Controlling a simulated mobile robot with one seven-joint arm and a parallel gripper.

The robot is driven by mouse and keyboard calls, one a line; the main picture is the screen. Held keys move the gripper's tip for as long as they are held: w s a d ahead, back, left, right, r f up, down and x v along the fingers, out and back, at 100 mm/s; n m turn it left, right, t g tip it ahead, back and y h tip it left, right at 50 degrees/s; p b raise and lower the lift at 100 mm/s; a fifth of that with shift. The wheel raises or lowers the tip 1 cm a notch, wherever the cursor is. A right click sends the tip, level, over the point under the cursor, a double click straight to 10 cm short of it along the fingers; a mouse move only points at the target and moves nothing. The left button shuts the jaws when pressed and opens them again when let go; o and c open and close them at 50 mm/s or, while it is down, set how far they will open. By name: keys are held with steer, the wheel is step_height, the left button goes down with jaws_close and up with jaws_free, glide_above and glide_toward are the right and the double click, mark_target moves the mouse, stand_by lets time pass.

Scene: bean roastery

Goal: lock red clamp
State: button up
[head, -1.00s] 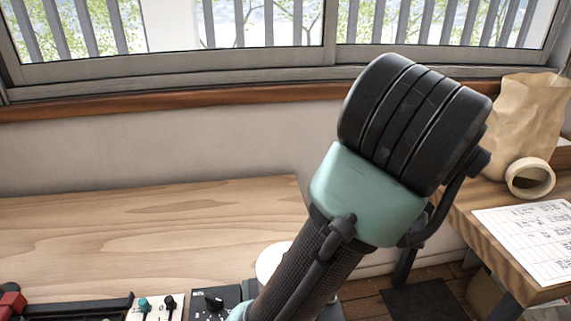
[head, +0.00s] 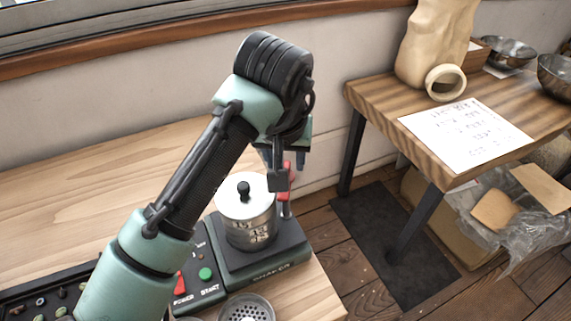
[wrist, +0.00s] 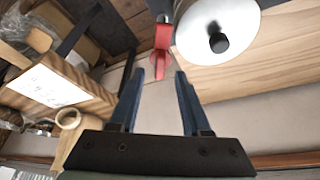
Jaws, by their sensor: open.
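The red clamp (head: 288,174) stands at the right side of the shaker, beside a metal canister (head: 250,228) with a white lid and black knob. My gripper partly hides it in the head view. In the wrist view the red clamp (wrist: 163,40) stands upper middle, beside the white lid (wrist: 222,18). My gripper (head: 287,160) is above the clamp's side of the shaker. In the wrist view my gripper (wrist: 159,75) has its two blue fingers apart, with nothing held. The clamp shows beyond the gap between the fingertips; whether they touch it I cannot tell.
The dark shaker base (head: 262,262) has a panel with a red power switch and green start button (head: 205,274). A perforated metal cup (head: 246,308) is in front. A side table (head: 375,100) stands right, with a paper sheet (head: 465,135), a bag and bowls.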

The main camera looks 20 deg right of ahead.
steer(key=shift+x, duration=1.25)
jaws_close()
